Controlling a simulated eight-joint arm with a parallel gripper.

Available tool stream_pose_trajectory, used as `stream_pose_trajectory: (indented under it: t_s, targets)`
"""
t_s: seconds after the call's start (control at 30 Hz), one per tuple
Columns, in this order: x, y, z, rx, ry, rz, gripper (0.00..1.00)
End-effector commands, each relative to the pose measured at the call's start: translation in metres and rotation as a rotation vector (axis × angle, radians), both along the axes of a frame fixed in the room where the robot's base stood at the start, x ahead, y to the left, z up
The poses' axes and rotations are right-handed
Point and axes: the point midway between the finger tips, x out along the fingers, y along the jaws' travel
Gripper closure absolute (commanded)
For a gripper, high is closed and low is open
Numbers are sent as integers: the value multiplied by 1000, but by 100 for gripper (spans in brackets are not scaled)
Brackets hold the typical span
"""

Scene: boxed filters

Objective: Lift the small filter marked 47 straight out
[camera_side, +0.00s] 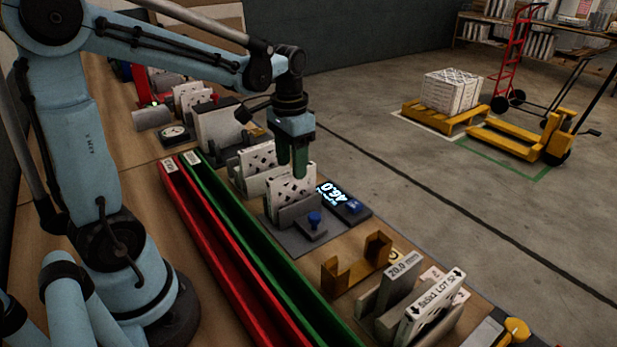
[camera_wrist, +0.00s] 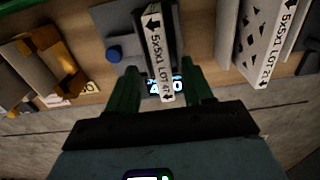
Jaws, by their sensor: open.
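The small filter (camera_side: 290,191) is a white cardboard-framed panel standing upright in a grey fixture (camera_side: 288,240). In the wrist view the filter (camera_wrist: 157,45) shows its narrow top edge, printed 5x5x1 LOT and a number that looks like 47. My gripper (camera_side: 292,167) is directly above and around the filter's upper part in the side view. In the wrist view my gripper's (camera_wrist: 160,70) two green fingers are apart, one on each side of the filter, with visible gaps. The filter's lower part is hidden in the fixture.
Another filter (camera_wrist: 264,40) stands close on the right in the wrist view. A lit display (camera_side: 333,192) and a blue knob (camera_side: 314,217) sit beside the fixture. Red (camera_side: 215,243) and green (camera_side: 245,242) troughs run alongside. A brown bracket (camera_side: 355,264) stands nearer the camera.

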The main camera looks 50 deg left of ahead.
Motion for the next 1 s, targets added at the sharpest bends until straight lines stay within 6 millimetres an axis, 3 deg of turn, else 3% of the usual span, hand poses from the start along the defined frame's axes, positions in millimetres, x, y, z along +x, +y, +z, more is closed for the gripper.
stream_pose_trajectory:
  t_s: [0.2, 0.6, 0.9, 1.0]
  targets:
    - [0, 0, -10, 0, 0, 0, 49]
    - [1, 2, -53, 1, -2, 1, 49]
    - [0, 2, -56, 1, -2, 0, 49]
    - [0, 2, -56, 1, -2, 0, 63]
